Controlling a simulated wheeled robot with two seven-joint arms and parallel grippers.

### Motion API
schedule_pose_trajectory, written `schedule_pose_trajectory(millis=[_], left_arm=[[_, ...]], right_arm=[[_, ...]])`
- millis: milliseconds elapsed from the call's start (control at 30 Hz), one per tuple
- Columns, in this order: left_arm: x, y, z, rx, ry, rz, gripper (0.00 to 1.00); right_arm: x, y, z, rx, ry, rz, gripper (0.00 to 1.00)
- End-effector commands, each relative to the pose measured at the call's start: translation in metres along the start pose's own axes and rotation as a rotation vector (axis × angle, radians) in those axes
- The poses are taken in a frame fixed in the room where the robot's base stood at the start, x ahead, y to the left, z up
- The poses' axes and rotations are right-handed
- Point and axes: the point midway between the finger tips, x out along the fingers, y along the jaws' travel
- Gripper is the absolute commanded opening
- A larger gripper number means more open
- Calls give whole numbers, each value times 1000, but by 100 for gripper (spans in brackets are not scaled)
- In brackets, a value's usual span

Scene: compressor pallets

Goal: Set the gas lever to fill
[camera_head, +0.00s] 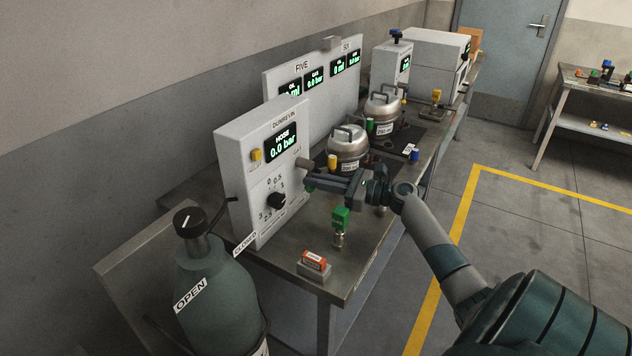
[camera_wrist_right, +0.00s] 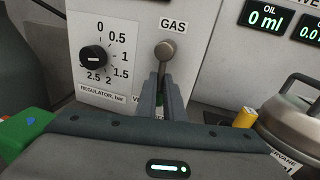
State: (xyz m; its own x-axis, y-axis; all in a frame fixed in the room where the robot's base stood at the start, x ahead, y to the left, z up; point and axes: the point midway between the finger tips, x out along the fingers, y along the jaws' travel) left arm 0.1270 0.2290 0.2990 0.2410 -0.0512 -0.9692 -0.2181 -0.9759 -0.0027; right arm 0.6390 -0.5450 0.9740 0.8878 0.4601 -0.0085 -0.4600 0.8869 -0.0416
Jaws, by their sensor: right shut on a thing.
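The gas lever (camera_wrist_right: 166,48) is a grey-brown rod with a rounded end on the white panel, under the label GAS in the right wrist view. Its lower part runs down between my fingers. My right gripper (camera_wrist_right: 166,88) is shut on the lever. In the head view my right gripper (camera_head: 309,181) reaches the right side of the white DUNREVIN cabinet (camera_head: 242,150), where the lever is mostly hidden. A label below the lever is covered by my fingers, so the marked positions cannot be read. My left gripper is not in view.
A black regulator knob (camera_wrist_right: 93,59) is left of the lever. The cabinet's display (camera_head: 281,142) reads HOSE 0.0 bar. A green-capped fitting (camera_head: 340,220) and a red-topped block (camera_head: 314,264) are on the bench near my arm. Silver pots (camera_head: 347,146) stand behind. A gas cylinder (camera_head: 220,290) stands front left.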

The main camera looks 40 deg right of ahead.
Motion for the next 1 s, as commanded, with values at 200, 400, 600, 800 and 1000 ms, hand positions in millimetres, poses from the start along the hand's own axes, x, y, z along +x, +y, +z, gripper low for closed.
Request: schedule_pose_trajectory(millis=[200, 400, 600, 800, 1000], left_arm=[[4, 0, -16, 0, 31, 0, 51], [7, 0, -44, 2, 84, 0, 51], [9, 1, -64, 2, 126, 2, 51], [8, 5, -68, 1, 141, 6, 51], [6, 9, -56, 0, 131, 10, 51]], right_arm=[[-1, -5, 0, -105, 21, -1, 0], [-2, -12, 2, -252, 49, -1, 0], [-4, -19, 6, -412, 81, 0, 0], [-5, -24, 9, -547, 109, 0, 0], [-5, -26, 11, -630, 126, 0, 0]])
